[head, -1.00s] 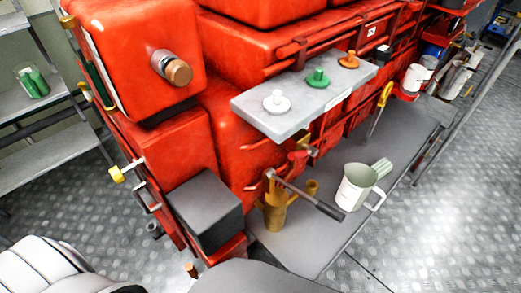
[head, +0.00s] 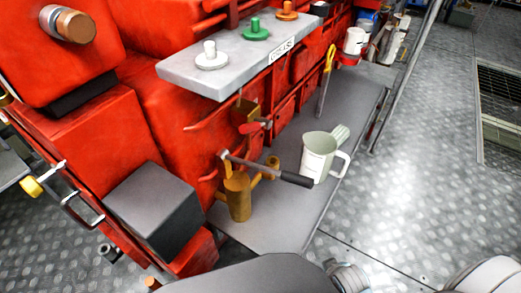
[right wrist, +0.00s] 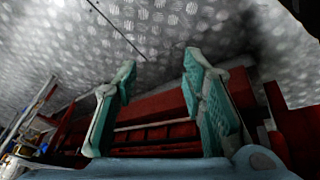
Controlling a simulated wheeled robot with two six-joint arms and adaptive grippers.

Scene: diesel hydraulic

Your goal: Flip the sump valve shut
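A small brass valve body (head: 245,111) with a short red lever (head: 257,125) sits low on the red engine's side, below the grey shelf, in the head view. I cannot tell for certain that it is the sump valve, or whether it is open. My right gripper (right wrist: 158,64) shows in the right wrist view with its two teal-padded fingers spread apart and nothing between them. Red machinery and the patterned metal floor lie beyond the fingers. Neither gripper shows in the head view, so how far each is from the valve is hidden.
A brass hand pump (head: 238,197) with a long dark-gripped handle stands on the grey bench (head: 285,222), near a pale jug (head: 318,160). A grey shelf (head: 190,70) with white, green and orange knobs overhangs the valve. A black box (head: 152,208) stands left. Open floor lies right.

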